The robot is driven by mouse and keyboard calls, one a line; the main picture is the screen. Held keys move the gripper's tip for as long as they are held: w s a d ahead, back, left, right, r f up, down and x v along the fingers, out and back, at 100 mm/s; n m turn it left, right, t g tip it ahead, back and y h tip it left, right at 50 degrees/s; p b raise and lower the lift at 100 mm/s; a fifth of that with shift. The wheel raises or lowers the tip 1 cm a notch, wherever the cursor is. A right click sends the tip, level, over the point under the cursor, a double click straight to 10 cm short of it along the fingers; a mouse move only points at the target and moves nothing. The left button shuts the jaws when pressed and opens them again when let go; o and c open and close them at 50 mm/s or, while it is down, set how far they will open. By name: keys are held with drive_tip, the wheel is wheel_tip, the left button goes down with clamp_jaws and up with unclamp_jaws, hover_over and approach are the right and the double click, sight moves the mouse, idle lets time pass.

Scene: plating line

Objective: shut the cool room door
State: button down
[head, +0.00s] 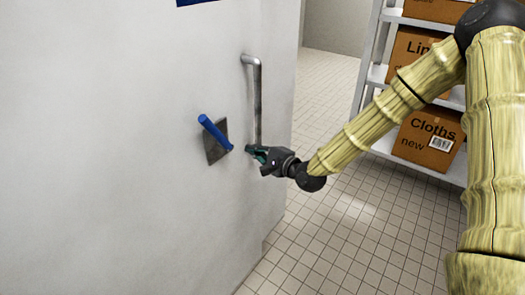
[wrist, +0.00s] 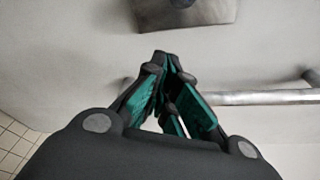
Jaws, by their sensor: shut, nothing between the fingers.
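The cool room door (head: 110,130) is a large pale grey panel filling the left of the head view; its surface also fills the back of the wrist view (wrist: 80,50). A metal bar handle (head: 258,95) stands upright near its right edge. The handle also shows in the wrist view (wrist: 265,97), right of the fingers. My gripper (head: 252,152) is at the lower end of the handle, its green-lined fingers shut and empty. In the wrist view my gripper (wrist: 163,62) hides part of the bar. I cannot tell whether the fingers touch the handle or door.
A grey metal plate with a blue grip (head: 214,135) is on the door face, left of the handle. Right of the door is clear tiled floor (head: 325,225). A white shelf rack (head: 378,75) with cardboard boxes (head: 428,140) stands behind my arm.

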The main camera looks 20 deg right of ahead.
drive_tip(key=a+p, duration=0.2)
drive_tip(key=a, duration=0.1)
drive_tip(key=w+a+r+p, duration=0.1)
drive_tip(key=shift+a, duration=0.2)
idle(0.3)
drive_tip(key=shift+s, duration=0.1)
